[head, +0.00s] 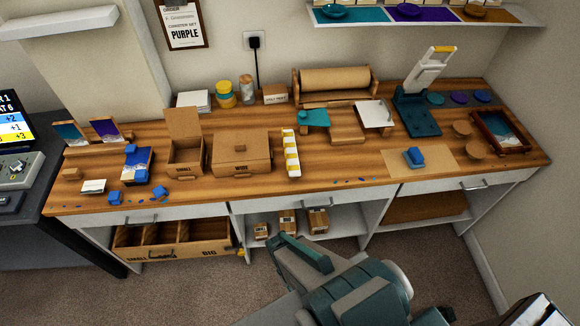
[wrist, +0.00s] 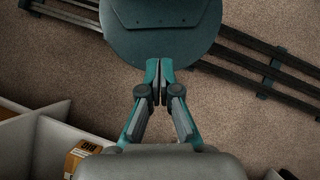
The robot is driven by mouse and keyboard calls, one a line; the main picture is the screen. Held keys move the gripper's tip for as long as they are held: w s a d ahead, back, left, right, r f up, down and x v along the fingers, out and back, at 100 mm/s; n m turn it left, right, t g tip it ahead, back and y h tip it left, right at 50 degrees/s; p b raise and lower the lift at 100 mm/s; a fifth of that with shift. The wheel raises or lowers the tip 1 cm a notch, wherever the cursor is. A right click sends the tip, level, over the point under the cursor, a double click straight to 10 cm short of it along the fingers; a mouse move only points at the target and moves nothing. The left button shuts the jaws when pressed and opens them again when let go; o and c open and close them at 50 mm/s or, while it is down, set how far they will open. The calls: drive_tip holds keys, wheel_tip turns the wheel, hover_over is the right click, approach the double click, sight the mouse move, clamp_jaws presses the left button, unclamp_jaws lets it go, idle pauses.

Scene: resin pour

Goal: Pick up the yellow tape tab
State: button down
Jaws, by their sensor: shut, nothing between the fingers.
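A white strip with several yellow tabs (head: 291,153) lies on the wooden bench in the head view, just right of the larger cardboard box. It is the likeliest place for the yellow tape tab, but single tabs are too small to make out. The strip is not in the wrist view. My gripper (wrist: 160,70) is shut and empty, with its fingertips together. It hangs over the carpet and rail in front of the bench, apart from the strip.
Two cardboard boxes (head: 241,157) stand left of the strip. A paper roll holder (head: 335,82) is behind, and a teal press (head: 416,113) stands to the right. Small blue bits lie along the bench front. Open shelves hold parcels (head: 318,220) below. A wall shelf (head: 420,14) overhangs the back.

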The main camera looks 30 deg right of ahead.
idle(0.3)
drive_tip(key=c, duration=1.2)
unclamp_jaws()
drive_tip(key=shift+c, duration=0.2)
